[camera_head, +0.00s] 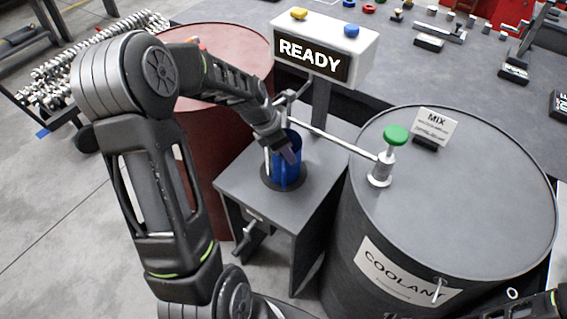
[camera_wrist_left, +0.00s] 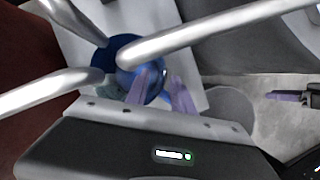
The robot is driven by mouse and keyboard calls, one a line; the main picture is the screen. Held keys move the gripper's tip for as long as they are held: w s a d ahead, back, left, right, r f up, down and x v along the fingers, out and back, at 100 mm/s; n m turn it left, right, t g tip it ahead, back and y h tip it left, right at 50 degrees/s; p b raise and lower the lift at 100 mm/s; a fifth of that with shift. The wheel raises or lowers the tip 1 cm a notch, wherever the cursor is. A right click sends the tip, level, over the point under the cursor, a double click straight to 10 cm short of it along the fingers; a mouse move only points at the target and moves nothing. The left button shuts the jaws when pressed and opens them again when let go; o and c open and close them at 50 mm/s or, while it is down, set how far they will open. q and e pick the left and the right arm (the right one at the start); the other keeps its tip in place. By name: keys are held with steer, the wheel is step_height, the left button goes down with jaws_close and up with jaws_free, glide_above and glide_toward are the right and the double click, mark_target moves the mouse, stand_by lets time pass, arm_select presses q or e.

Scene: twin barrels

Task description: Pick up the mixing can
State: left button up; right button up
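The mixing can, a blue cylinder, stands upright on a small grey stand (camera_head: 237,187) between two barrels. In the head view it shows as a blue body (camera_head: 292,160), partly hidden by my left gripper (camera_head: 283,148). Contact is not clear. In the left wrist view, a purple finger-like part (camera_wrist_left: 286,97) at the right edge may belong to my right gripper; its state is unclear.
A red barrel (camera_head: 225,45) stands left and a grey coolant barrel (camera_head: 480,210) right. A silver pipe (camera_head: 335,140) runs from the green-topped valve (camera_head: 396,136) to the can. A READY sign (camera_head: 312,58) stands behind.

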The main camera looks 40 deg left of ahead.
arm_select(q)
steer(key=shift+c, duration=0.6)
jaws_close()
steer(key=shift+r, duration=0.1)
stand_by(1.1)
